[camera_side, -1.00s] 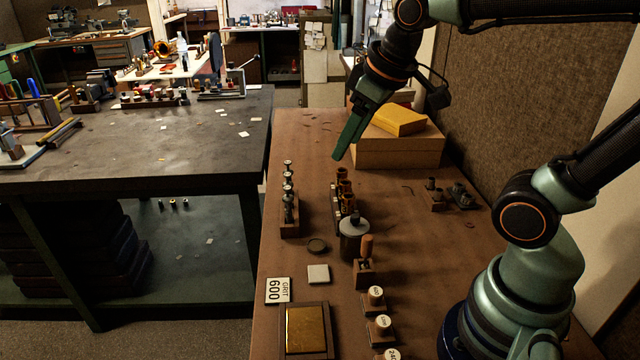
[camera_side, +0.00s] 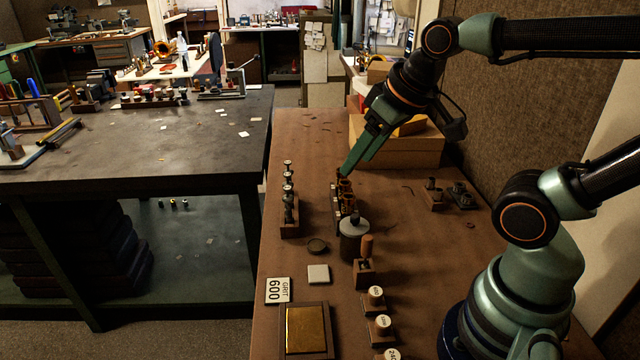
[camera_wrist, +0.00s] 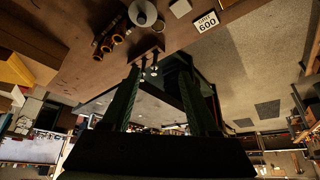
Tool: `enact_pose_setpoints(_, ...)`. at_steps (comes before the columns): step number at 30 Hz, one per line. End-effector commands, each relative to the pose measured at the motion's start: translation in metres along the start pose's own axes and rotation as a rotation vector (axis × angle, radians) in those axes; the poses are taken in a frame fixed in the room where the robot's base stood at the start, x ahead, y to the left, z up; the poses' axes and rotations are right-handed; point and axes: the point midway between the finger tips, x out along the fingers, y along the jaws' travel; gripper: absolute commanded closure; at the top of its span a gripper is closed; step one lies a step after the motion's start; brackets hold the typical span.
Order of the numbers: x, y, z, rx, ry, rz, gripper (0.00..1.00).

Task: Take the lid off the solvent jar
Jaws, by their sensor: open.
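The solvent jar (camera_side: 354,243) stands upright on the brown bench, with its grey knobbed lid (camera_side: 354,222) on top. In the wrist view the jar (camera_wrist: 143,12) shows at the top edge, partly cut off. My gripper (camera_side: 347,172) is beyond the jar in the side view, angled down to the left, with its tips appearing near the far end of a rack of brass-coloured cylinders. In the wrist view my gripper (camera_wrist: 159,72) has two separated green fingers with nothing held between them. The jar is apart from the fingers.
A slim rack (camera_side: 289,208) is to the left. A dark disc (camera_side: 317,245) and pale square (camera_side: 318,274) lie nearby. A cardboard box (camera_side: 400,150) is behind.

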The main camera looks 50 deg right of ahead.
Motion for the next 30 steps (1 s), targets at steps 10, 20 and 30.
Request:
enact_pose_setpoints(10, 0.000, 0.000, 0.000, 0.000, 0.000, 0.000, 0.41)
enact_pose_setpoints(20, 0.004, 0.004, -0.003, -0.167, -0.053, 0.001, 0.41)
enact_pose_setpoints(30, 0.024, 0.021, -0.013, -0.889, -0.253, -0.104, 0.41)
